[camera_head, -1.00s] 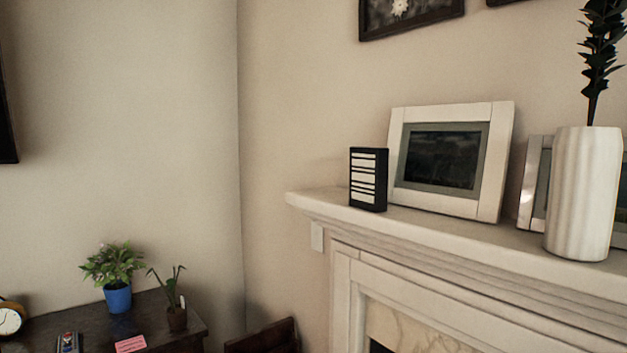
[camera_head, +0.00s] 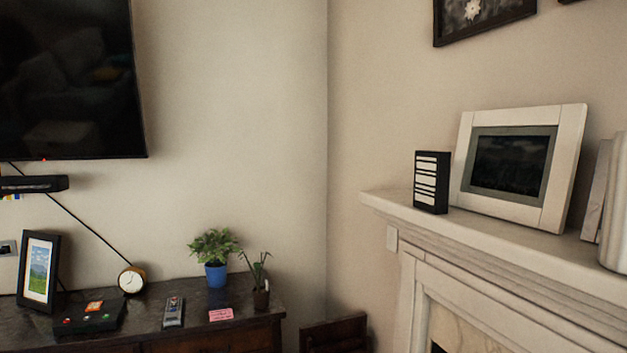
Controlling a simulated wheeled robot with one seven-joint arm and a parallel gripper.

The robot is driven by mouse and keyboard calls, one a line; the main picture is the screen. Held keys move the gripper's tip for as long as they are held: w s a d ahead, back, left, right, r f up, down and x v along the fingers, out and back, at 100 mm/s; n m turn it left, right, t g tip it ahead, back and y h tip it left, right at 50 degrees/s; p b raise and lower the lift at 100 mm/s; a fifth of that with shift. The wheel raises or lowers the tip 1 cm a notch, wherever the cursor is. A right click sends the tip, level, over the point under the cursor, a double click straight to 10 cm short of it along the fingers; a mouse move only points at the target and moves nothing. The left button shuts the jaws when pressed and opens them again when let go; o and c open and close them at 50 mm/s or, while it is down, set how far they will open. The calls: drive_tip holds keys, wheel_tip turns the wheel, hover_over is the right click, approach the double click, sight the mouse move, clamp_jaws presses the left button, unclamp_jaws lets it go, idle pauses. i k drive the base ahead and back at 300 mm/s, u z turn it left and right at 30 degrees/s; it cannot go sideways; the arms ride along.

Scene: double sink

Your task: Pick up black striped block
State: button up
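The black striped block (camera_head: 432,182) is a small upright black box with several white stripes on its front. It stands near the left end of the white mantel shelf (camera_head: 480,223), just left of and in front of a white picture frame (camera_head: 565,165). Nothing covers its front. My gripper does not show in this view, so its state and its distance from the block are not visible.
A white vase (camera_head: 616,225) stands on the mantel at the right edge. A dark cabinet (camera_head: 265,312) at lower left bears plants, a clock (camera_head: 131,280), a photo frame (camera_head: 38,270) and small items. A dark wooden piece (camera_head: 335,333) stands low in the corner.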

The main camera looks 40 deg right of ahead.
sight(432, 167)
drive_tip(key=u, duration=0.1)
drive_tip(key=k, duration=0.9)
drive_tip(key=z, duration=1.65)
drive_tip(key=i, duration=0.35)
drive_tip(key=u, duration=0.1)
